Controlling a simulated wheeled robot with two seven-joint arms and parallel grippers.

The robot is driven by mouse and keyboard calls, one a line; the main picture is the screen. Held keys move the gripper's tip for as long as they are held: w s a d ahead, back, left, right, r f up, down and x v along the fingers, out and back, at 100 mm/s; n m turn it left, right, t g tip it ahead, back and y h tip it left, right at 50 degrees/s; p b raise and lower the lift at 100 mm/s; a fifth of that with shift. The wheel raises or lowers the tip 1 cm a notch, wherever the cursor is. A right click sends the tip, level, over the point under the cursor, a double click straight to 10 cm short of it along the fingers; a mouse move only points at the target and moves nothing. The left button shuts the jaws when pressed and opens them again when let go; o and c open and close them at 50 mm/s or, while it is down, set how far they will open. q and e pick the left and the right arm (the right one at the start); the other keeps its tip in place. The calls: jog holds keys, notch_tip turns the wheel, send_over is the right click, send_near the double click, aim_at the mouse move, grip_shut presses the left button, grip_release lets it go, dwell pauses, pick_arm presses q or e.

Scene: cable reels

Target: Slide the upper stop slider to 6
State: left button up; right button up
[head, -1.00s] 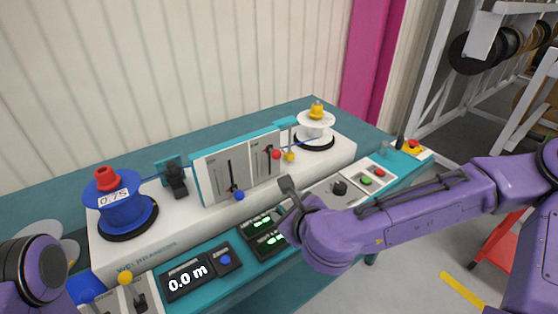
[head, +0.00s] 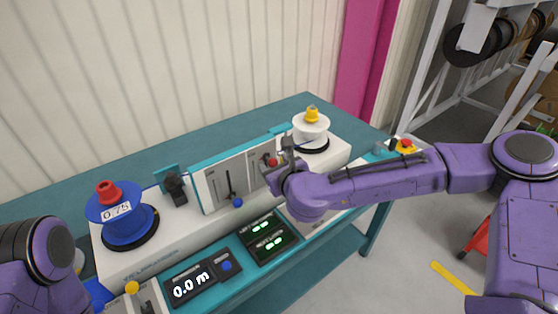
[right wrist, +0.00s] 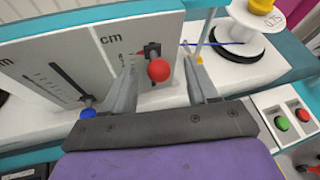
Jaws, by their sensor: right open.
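Two upright slider panels stand on the machine. The left panel (head: 229,186) has a slot with a blue knob (head: 237,202) low on it; the blue knob also shows in the right wrist view (right wrist: 87,113). The other panel (right wrist: 128,45), marked cm, carries a red knob (right wrist: 158,70), also seen in the head view (head: 272,162). Which slider is the upper stop is not readable. My right gripper (right wrist: 161,66) is open, its fingers on either side of the red knob in the picture; contact is not visible. In the head view, the right gripper (head: 285,151) is at the panel.
A blue reel (head: 126,224) with a red cap stands left, a white reel (head: 311,127) with a yellow cap right. The front console has a 0.0 m display (head: 191,285) and green readouts (head: 267,237). Green (right wrist: 282,124) and red (right wrist: 303,115) buttons lie right of my gripper.

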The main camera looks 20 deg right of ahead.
jog(key=shift+w+a, duration=0.15)
grip_shut()
jog(key=c, duration=0.9)
grip_release()
jog(key=shift+c, duration=0.8)
notch_tip(320, 180, down, 2)
jog(key=shift+f+b, duration=0.1)
jog(key=shift+b, duration=0.95)
jog(key=o, duration=1.1)
jog(key=shift+c, duration=0.2)
